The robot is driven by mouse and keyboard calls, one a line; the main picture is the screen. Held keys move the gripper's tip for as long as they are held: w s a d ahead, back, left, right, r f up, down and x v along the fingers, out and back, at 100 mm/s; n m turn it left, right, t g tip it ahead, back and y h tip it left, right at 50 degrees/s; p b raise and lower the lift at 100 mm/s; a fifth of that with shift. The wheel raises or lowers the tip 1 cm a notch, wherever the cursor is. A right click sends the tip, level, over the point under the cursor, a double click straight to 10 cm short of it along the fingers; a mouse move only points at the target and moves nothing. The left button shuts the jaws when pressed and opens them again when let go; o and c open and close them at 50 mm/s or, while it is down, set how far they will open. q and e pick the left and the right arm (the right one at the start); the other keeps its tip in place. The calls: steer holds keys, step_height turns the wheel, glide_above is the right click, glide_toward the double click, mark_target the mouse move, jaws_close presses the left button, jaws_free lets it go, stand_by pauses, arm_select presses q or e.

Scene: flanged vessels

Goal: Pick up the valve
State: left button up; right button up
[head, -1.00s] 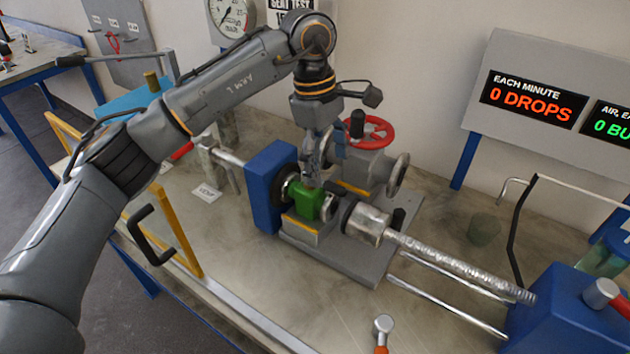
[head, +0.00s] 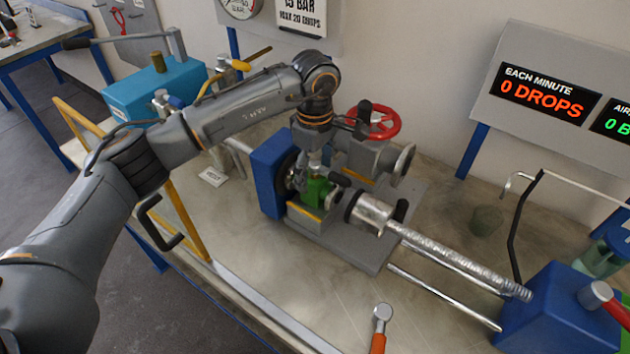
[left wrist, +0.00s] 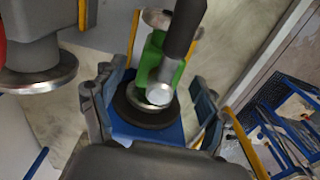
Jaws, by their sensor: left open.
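A small green valve (head: 317,191) sits in the clamp rig, between the blue block (head: 272,175) and the silver screw clamp (head: 372,213). In the left wrist view the green valve (left wrist: 151,58) shows with a dark lever and a round pale end. My left gripper (head: 311,163) points down at the green valve from just above. Its open fingers (left wrist: 145,98) show on either side of the valve's lower end in the wrist view; contact cannot be told. A grey flanged valve with a red handwheel (head: 374,122) stands right behind. My right gripper is out of view.
The rig's grey base plate (head: 372,258) lies on the bench. A yellow rail (head: 187,222) and black hook stand at left, a teal box (head: 155,92) behind them. An orange-handled tool (head: 379,330) lies in front. A blue block (head: 548,308) is at right.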

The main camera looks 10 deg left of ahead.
arm_select(q)
steer(key=shift+f, duration=1.35)
steer(key=shift+r, duration=0.1)
jaws_close()
